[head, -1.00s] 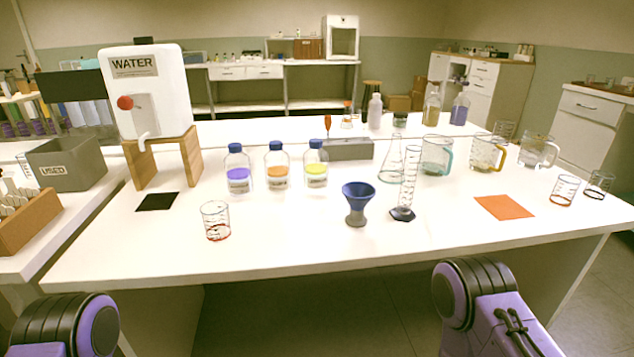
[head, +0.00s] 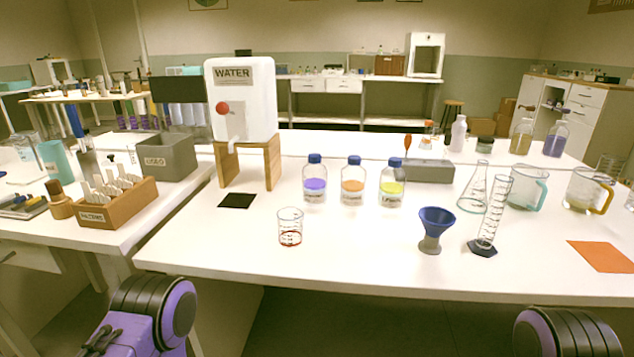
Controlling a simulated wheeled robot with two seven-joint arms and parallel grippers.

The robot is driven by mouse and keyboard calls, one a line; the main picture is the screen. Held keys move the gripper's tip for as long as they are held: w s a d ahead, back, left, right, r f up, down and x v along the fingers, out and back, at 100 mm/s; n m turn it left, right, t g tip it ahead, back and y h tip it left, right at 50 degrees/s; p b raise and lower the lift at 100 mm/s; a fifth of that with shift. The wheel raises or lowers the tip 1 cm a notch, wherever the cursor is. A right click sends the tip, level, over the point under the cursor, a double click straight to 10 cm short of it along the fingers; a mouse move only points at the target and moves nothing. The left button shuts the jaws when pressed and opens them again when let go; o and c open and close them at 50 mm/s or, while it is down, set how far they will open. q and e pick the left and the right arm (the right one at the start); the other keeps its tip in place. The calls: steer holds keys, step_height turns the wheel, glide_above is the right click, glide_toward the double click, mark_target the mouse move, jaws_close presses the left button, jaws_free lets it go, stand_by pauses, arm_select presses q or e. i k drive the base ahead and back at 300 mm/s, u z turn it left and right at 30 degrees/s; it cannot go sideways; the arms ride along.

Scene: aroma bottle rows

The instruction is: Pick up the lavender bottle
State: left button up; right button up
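Three clear bottles with blue caps stand upright in a row on the white table. The left one, with purple liquid, looks like the lavender bottle (head: 315,186). Beside it stand a bottle with orange liquid (head: 352,186) and a bottle with yellow-green liquid (head: 391,188). The labels are too small to read. Parts of my arms show at the bottom edge, but neither gripper is in the picture.
A water dispenser (head: 241,100) on a wooden stand is left of the bottles. A beaker (head: 290,228), a blue funnel (head: 435,222) and a graduated cylinder (head: 493,212) stand nearer the front. A grey block (head: 430,172) lies behind.

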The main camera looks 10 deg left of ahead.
mark_target(314, 176)
steer(key=z, duration=2.75)
steer(key=k, duration=0.85)
steer(key=u, duration=1.7)
